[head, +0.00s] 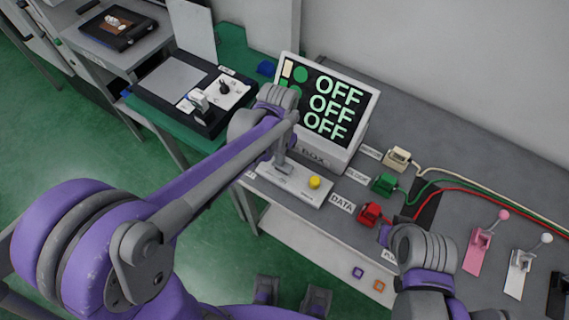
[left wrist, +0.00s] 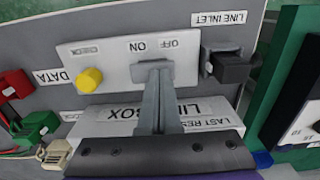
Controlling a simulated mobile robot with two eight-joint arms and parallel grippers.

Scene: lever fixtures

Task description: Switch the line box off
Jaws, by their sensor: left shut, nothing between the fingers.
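The line box (head: 338,160) is a pale box with a dark screen reading OFF in three rows. In front of it is a white switch plate (head: 300,187) with a yellow button (head: 314,182). The plate (left wrist: 110,58) shows upside down in the left wrist view, with ON, OFF and CHECK lettering and the yellow button (left wrist: 90,80). My left gripper (head: 282,160) is shut and empty over the plate; its fingertips (left wrist: 154,70) are by the ON and OFF words. I cannot make out the switch lever apart from the fingers. My right arm shows at lower right; its fingers are not clear.
Red (head: 370,214), green (head: 384,184) and cream (head: 398,158) plugs with cables sit right of the box. Pink (head: 481,240) and white (head: 520,262) levers stand farther right. A black connector (left wrist: 230,68) is at the line inlet. A black panel (head: 190,90) lies to the left.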

